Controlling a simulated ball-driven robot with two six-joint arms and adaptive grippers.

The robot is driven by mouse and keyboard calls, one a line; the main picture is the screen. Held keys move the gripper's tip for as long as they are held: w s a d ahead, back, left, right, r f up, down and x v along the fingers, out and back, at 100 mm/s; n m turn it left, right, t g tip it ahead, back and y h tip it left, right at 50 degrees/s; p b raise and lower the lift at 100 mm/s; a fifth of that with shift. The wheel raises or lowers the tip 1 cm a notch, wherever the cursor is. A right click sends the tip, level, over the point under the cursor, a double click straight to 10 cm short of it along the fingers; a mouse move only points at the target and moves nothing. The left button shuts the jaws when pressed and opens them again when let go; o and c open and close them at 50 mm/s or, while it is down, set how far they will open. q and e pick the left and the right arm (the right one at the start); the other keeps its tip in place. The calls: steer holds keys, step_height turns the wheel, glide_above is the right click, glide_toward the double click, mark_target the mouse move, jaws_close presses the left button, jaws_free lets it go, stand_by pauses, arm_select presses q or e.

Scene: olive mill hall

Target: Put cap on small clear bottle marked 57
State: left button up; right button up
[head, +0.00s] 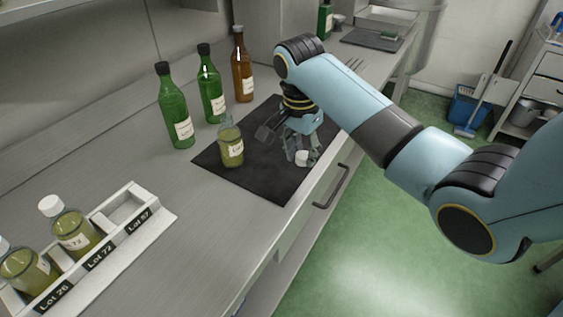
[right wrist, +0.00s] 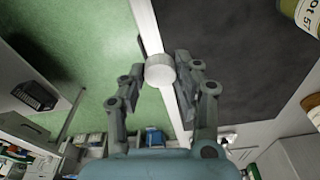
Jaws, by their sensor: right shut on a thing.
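The small clear bottle (head: 231,148) holds yellow-green oil and stands upright, with its neck open, on the black mat (head: 262,183). Part of it shows at the upper right corner in the right wrist view (right wrist: 303,14), where its label reads 57. My right gripper (head: 300,155) is shut on the white cap (right wrist: 160,71), which also shows between its fingertips in the head view (head: 303,158). The gripper is to the right of the bottle, near the mat's right edge, apart from it. My left gripper is not in view.
A white rack (head: 150,224) at lower left holds two white-capped oil bottles, at Lot 26 and Lot 72 (head: 73,232); its Lot 57 place is empty. Two green bottles (head: 175,112) and a brown bottle (head: 242,70) stand behind the mat. The counter's front edge is close to the gripper.

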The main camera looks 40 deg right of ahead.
steer(key=s+d+r, duration=0.3)
steer(key=s+d, duration=0.1)
steer(key=shift+s+d+r, duration=0.2)
steer(key=shift+d+r, duration=0.05)
steer(key=shift+r, duration=0.15)
steer(key=shift+f, duration=0.1)
